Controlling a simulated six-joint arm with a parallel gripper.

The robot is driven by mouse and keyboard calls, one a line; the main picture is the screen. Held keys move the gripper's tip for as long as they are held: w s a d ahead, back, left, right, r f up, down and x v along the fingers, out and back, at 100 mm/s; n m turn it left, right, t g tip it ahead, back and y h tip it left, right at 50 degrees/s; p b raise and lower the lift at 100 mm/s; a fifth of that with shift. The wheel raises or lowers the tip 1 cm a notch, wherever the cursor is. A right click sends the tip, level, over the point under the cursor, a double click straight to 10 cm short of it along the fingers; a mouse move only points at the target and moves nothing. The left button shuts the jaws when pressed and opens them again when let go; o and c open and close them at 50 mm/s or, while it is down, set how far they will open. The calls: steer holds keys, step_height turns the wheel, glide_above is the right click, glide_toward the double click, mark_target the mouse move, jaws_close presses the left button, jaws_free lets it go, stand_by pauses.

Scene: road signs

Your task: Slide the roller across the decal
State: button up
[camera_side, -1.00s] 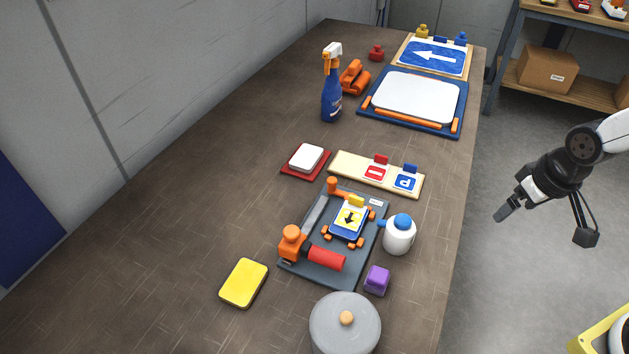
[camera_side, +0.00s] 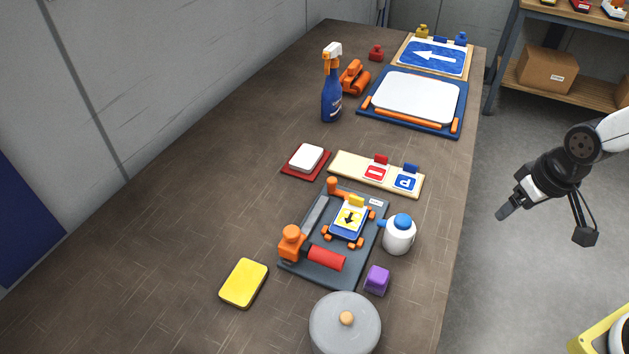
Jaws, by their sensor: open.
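The roller (camera_side: 326,257) has a red cylinder and lies at the front of a dark grey tray (camera_side: 318,276), beside an orange knob (camera_side: 291,242). The decal (camera_side: 350,218), with a black arrow on yellow and white, sits on a small blue plate held by orange clamps on the same tray, behind the roller. A yellow tab (camera_side: 356,200) stands at its back edge. The roller and decal are apart. My gripper (camera_side: 504,213) is open and empty, off the table's right edge, well to the right of the tray.
A white bottle with a blue cap (camera_side: 399,236) and a purple block (camera_side: 377,280) stand right of the tray. A grey lidded pot (camera_side: 345,328) is in front, a yellow sponge (camera_side: 244,283) at left. A sign rack (camera_side: 347,168) and spray bottle (camera_side: 332,95) are behind. The table's left is clear.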

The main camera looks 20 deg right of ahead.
steer(key=w+a+r+n, duration=0.1)
steer(key=w+a+n, duration=0.4)
steer(key=w+a, duration=0.25)
steer(key=n+g, duration=0.3)
steer(key=n, duration=1)
glide_above(292, 231)
steer(key=shift+r, duration=0.25)
steer(key=shift+f, duration=0.1)
steer(key=shift+f, duration=3.8)
jaws_close()
